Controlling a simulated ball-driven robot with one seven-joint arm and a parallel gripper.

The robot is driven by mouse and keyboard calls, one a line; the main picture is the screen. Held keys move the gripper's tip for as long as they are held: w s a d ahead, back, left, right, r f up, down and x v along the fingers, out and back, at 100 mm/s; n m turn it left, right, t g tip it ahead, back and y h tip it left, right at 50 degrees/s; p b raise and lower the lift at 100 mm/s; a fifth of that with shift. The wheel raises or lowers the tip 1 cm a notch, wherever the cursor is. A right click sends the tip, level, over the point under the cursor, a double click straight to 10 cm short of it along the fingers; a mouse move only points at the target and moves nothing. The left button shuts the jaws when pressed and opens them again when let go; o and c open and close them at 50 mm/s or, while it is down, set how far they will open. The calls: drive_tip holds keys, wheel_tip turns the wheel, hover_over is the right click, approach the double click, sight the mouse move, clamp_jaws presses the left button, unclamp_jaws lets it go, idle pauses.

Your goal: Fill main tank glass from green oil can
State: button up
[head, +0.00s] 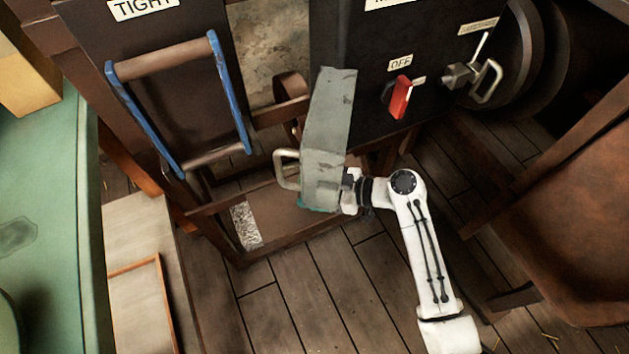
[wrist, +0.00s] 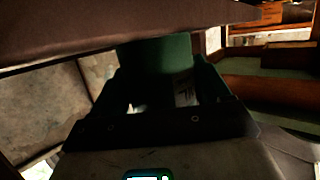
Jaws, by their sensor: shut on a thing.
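My gripper (head: 347,192) is at the end of my white arm, low in front of the dark machine. It is shut on a dark green thing, which shows between the fingers in the wrist view (wrist: 155,58) and looks like the green oil can. A small pale patch shows beside it there. In the head view a worn grey block (head: 328,125) with a pale loop handle (head: 287,168) stands at my gripper and covers most of what it holds. Only a teal edge (head: 312,206) shows under the block. I cannot make out the main tank glass.
A red switch (head: 400,97) marked OFF and a metal handle (head: 487,82) are on the black panel. A blue-sided frame (head: 230,95) stands at upper left, a green surface (head: 45,190) at far left. A brown surface hangs close above in the wrist view (wrist: 90,35).

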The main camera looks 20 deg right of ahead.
drive_tip(key=c, duration=0.4)
drive_tip(key=shift+o, duration=0.2)
drive_tip(key=shift+r+p, duration=1.75)
drive_tip(key=shift+r, duration=0.85)
drive_tip(key=shift+f, duration=0.1)
